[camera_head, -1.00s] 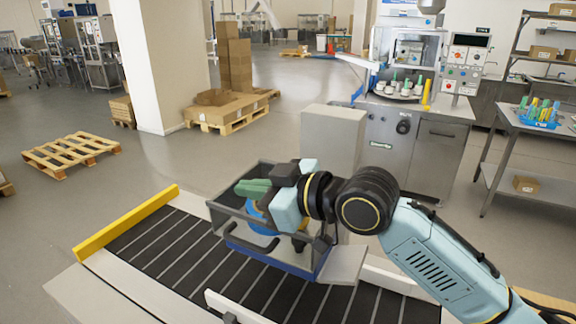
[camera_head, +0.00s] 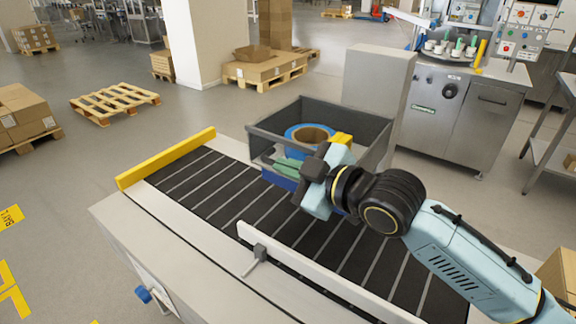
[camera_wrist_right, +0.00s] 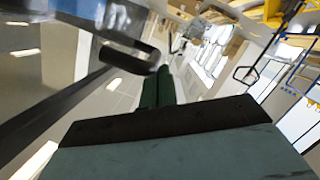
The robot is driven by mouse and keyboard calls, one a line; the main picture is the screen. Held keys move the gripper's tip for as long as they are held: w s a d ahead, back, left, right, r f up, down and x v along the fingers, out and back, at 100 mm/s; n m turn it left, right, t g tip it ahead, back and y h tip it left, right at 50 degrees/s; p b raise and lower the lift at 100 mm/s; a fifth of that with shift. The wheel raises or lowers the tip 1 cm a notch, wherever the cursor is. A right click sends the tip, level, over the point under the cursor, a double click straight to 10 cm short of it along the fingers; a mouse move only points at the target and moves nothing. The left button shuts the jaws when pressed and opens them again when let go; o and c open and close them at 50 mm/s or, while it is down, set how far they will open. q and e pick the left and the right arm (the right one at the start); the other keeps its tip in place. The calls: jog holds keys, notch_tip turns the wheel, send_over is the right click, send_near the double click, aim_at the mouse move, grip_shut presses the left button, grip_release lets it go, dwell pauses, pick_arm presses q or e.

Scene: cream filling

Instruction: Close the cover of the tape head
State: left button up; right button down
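The tape head is a dark grey, open-topped frame (camera_head: 350,115) over the conveyor in the head view. A blue tape roll (camera_head: 297,131) with a brown core shows inside it, with a yellow part beside the roll. I cannot tell which panel is the cover. My right gripper (camera_head: 282,167) is at the front side of the frame, its green fingers close together over the near rails. In the right wrist view its fingers (camera_wrist_right: 158,90) look shut, with a black loop-shaped bar (camera_wrist_right: 128,53) just beyond them. I cannot tell whether they touch it. My left gripper is not in view.
The striped black conveyor (camera_head: 215,190) runs below, with a yellow end bar (camera_head: 165,158) and a white guide rail (camera_head: 320,278). A grey cabinet (camera_head: 375,90) stands behind the tape head. Pallets and boxes are farther back on the floor.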

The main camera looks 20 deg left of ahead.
jog(key=shift+f, duration=0.1)
notch_tip(320, 180, up, 4)
jog(key=s+p, duration=0.2)
jog(key=p, duration=0.3)
jog(key=b+v, duration=0.1)
jog(key=v, duration=0.8)
jog(key=shift+s+d, duration=0.2)
jog(key=shift+s, duration=0.05)
